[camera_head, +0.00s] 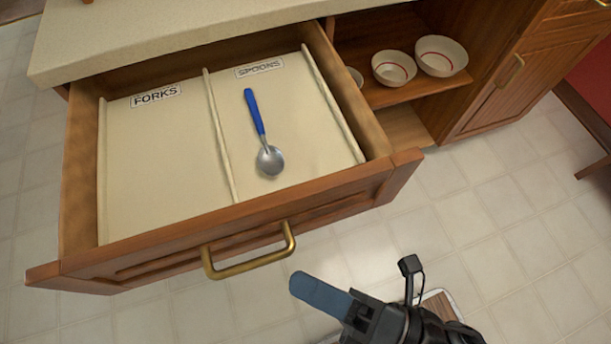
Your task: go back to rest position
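The wooden drawer (75,215) is pulled open below the counter and has a cream lining with dividers. A spoon (262,135) with a blue handle and a metal bowl lies in the right compartment, under the SPOONS label (260,68). The left compartment, under the FORKS label (156,96), is empty. My gripper (306,286) is in front of the drawer, to the lower right of its brass handle (248,263), and looks apart from it. One blue finger shows clearly; the other is hidden or lined up with it. Nothing is seen held.
The pale countertop (190,30) is above the drawer. To the right, an open cabinet shelf (415,88) holds white bowls (441,56) with red rings. A wooden cabinet door (530,85) is beyond it. Tiled floor (500,210) is clear at the right. A red-topped piece of furniture stands at the right edge.

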